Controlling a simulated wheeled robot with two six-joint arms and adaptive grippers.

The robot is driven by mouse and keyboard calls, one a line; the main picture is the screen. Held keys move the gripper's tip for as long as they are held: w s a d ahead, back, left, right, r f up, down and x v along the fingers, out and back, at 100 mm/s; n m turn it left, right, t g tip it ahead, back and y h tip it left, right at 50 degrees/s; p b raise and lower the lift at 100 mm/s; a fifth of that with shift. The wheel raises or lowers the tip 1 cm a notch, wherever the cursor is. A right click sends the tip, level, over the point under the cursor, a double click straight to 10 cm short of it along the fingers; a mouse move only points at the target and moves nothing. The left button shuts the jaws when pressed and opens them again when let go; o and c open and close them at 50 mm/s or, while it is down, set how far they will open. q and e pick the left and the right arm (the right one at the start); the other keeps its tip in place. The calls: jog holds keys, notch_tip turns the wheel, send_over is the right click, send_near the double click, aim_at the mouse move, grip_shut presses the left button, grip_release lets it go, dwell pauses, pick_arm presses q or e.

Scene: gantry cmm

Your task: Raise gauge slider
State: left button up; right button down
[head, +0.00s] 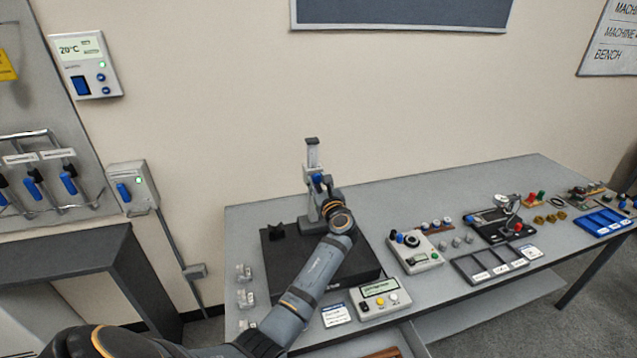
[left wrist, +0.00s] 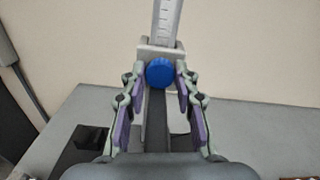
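The height gauge (head: 313,158) stands upright at the back of a dark plate on the bench, with a pale ruled column. A blue knob (left wrist: 160,73) sits on the front of its grey slider (left wrist: 158,51), low on the column. My left gripper (left wrist: 160,72) reaches the slider from the front. Its two fingers are open on either side of the blue knob, with a narrow gap showing at each side. In the head view my left gripper (head: 322,188) and wrist hide much of the slider and the lower column. My right gripper is not in view.
The dark plate (head: 358,262) lies under my left forearm, with a small dark block (head: 277,231) at its left. Small clear blocks, a display box (head: 380,299) and a knobbed control box (head: 414,250) stand around it.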

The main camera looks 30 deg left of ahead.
pick_arm(q)
jog(key=o, duration=0.4)
jog(key=shift+f, duration=0.1)
jog(key=v, duration=0.7)
jog(key=shift+s+d, duration=0.15)
jog(key=shift+d, duration=0.05)
